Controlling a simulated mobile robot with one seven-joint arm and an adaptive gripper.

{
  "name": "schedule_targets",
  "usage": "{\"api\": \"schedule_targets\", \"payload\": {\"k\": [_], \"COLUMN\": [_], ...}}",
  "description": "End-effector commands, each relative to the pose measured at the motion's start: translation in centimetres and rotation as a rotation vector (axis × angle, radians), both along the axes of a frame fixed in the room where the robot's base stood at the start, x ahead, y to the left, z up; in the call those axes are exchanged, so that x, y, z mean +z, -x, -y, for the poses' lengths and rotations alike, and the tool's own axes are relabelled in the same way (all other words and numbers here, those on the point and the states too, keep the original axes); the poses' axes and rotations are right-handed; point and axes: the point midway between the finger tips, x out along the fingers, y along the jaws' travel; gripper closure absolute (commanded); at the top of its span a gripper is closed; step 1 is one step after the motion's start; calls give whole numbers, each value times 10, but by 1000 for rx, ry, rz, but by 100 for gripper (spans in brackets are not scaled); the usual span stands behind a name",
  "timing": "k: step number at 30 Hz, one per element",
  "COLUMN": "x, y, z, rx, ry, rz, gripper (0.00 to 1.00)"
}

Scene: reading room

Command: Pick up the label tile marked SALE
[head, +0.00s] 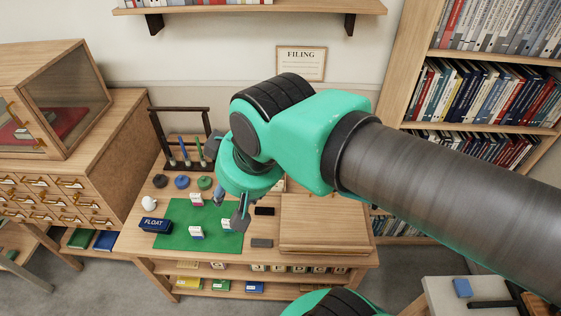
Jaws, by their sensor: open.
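Small pale label tiles stand on a green mat (172,238) on the wooden table. One tile with a reddish part (196,200) is near the back of the mat. Another with a dark bluish part (197,233) is near the front. A third tile (226,224) is at the right, close to my fingers. The lettering on them is too small to read, so I cannot tell which is marked SALE. My gripper (230,207) is open and points down over the right part of the mat. My wrist and arm hide part of the table behind it.
A blue FLOAT block (155,225) and a white object (149,203) are left of the mat. A wooden board (325,222) fills the table's right side, beside small dark blocks (264,211).

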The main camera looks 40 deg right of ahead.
Motion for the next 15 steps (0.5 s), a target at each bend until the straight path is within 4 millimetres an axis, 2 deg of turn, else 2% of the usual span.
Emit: {"api": "schedule_targets", "payload": {"k": [5, 15], "x": [8, 20], "y": [-23, -90], "z": [9, 40], "rx": [-91, -352], "ry": [-33, -125], "rz": [-23, -73], "gripper": [57, 57]}}
